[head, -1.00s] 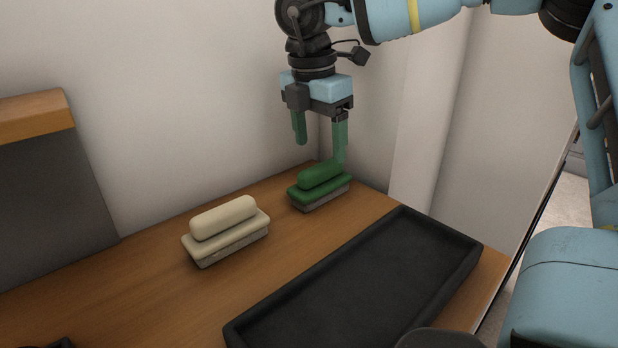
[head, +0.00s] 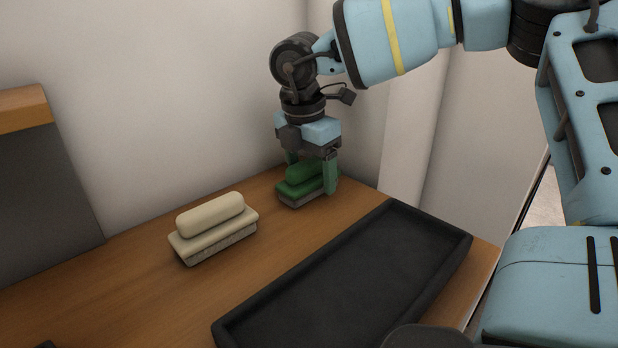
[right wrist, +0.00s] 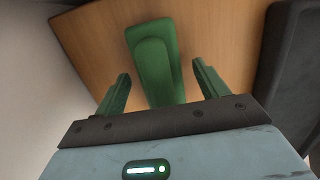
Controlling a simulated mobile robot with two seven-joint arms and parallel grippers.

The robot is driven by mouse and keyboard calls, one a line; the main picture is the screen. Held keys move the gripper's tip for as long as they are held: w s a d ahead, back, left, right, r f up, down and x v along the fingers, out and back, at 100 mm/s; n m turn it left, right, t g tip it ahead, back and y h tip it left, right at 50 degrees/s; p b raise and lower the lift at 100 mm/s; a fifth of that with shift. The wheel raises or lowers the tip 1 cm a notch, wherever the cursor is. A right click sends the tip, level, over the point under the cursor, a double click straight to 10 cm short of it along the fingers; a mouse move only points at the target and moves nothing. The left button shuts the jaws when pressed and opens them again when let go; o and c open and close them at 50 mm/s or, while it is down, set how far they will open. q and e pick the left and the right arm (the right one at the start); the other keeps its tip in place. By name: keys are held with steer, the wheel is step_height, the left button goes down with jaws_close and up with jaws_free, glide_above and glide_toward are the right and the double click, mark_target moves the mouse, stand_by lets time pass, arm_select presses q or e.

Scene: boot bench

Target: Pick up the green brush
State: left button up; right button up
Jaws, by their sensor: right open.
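The green brush (head: 297,187) stands upright on the wooden bench top near the wall, bristles down. My right gripper (head: 312,176) is lowered over it, with its green fingers on either side of the brush. In the right wrist view the brush (right wrist: 155,60) lies between the two open fingers (right wrist: 160,88), with a gap on each side. Part of the brush's handle is hidden by the near finger in the head view. My left gripper is not in view.
A cream brush (head: 213,228) stands on the bench to the left of the green one. A black tray (head: 228,328) lies in front and to the right. The wall is close behind the green brush. Bare wood (head: 110,285) is free at the left.

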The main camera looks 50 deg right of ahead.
mark_target(311, 159)
steer(key=c, duration=1.1)
step_height(311, 159, up, 10)
steer(key=shift+r+p, duration=0.1)
steer(key=shift+p, duration=0.5)
steer(key=o, duration=0.5)
steer(key=shift+c, duration=0.2)
steer(key=c, duration=0.3)
